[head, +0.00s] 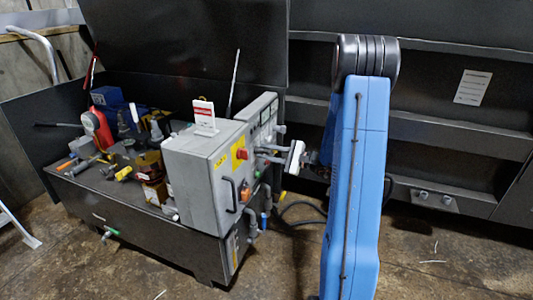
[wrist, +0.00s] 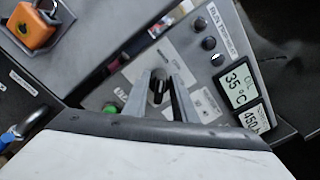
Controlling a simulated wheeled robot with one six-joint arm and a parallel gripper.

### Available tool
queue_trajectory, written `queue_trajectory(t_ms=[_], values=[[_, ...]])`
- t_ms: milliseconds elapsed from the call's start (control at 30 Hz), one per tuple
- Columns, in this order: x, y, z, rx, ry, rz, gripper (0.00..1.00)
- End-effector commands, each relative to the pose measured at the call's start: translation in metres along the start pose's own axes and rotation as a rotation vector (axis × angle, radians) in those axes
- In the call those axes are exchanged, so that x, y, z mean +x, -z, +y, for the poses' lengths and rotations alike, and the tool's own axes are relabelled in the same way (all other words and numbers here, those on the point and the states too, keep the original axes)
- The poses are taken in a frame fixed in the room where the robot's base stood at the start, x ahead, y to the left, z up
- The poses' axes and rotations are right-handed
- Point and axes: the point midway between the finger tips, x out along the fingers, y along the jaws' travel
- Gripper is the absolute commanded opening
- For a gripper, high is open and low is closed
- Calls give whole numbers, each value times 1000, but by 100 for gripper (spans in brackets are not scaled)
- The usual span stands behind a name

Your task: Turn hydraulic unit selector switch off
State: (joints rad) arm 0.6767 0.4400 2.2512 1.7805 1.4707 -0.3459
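The hydraulic unit selector switch (wrist: 158,88) is a black knob on a light grey panel in the wrist view. My gripper (wrist: 159,70) has its two grey fingers on either side of this knob. The fingers are apart with the knob between them, but I cannot tell whether they touch it. In the head view my gripper (head: 262,153) reaches left to the front of the grey control box (head: 260,112). The switch is too small to make out there.
In the head view a nearer grey cabinet (head: 203,170) has a red button (head: 241,154) and a black handle (head: 229,195). Tools clutter the bench behind.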

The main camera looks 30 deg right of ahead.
Motion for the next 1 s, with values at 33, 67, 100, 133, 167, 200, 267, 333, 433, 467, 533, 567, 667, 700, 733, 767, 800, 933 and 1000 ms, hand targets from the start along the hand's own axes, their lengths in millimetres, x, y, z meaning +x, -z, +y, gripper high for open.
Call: queue_trajectory(t_ms=[33,67,100,133,167,200,267,333,433,467,533,567,667,700,733,767,800,933,1000], values=[[0,0,0,0,-1,0,2],[0,0,0,1,-1,0,2],[0,0,0,1,-1,0,2],[0,0,0,3,-1,0,2],[0,0,0,5,-1,0,2],[0,0,0,10,-1,0,2],[0,0,0,21,-1,0,2],[0,0,0,43,-1,0,2],[0,0,0,88,-1,0,2],[0,0,0,107,-1,0,2],[0,0,0,153,-1,0,2],[0,0,0,177,-1,0,2],[0,0,-1,258,-1,0,2],[0,0,-1,293,-1,0,2],[0,0,-1,319,-1,0,2],[0,0,-1,345,-1,0,2],[0,0,-2,379,-1,0,2],[0,1,-2,488,-1,0,2],[0,1,-2,541,-1,0,2]])
